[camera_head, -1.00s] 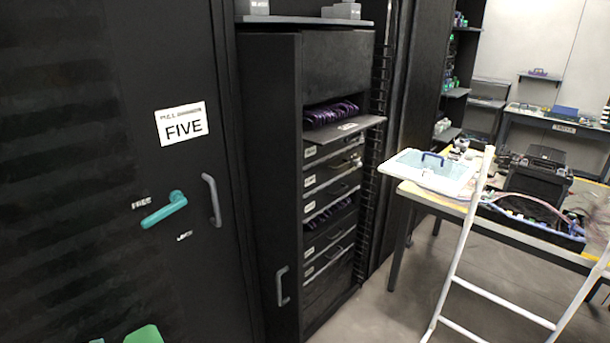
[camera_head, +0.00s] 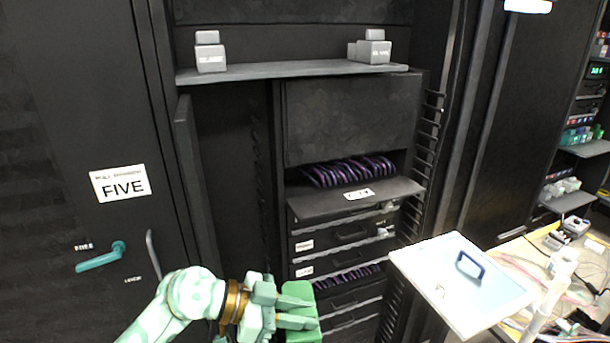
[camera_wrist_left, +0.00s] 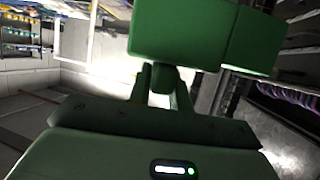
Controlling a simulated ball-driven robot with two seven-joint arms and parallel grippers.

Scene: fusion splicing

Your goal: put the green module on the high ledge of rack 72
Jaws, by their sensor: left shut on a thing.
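The green module (camera_head: 300,291) is a plain green block at the bottom middle of the head view. My left gripper (camera_head: 288,314) is shut on it, in front of the rack's drawers and well below the high ledge. In the left wrist view the module (camera_wrist_left: 190,36) spans the top, with the gripper fingers (camera_wrist_left: 160,82) beneath it. The high ledge (camera_head: 290,72) is a grey shelf across the top of the open rack. Grey blocks stand on it at the left (camera_head: 209,57) and right (camera_head: 373,50), with clear room between them. No rack number 72 is readable.
A lower pull-out shelf (camera_head: 350,198) juts out below purple cables (camera_head: 350,170). A white tray-like panel with a blue handle (camera_head: 462,285) stands at the right, near a cluttered bench. A black cabinet marked FIVE (camera_head: 120,183) is at the left.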

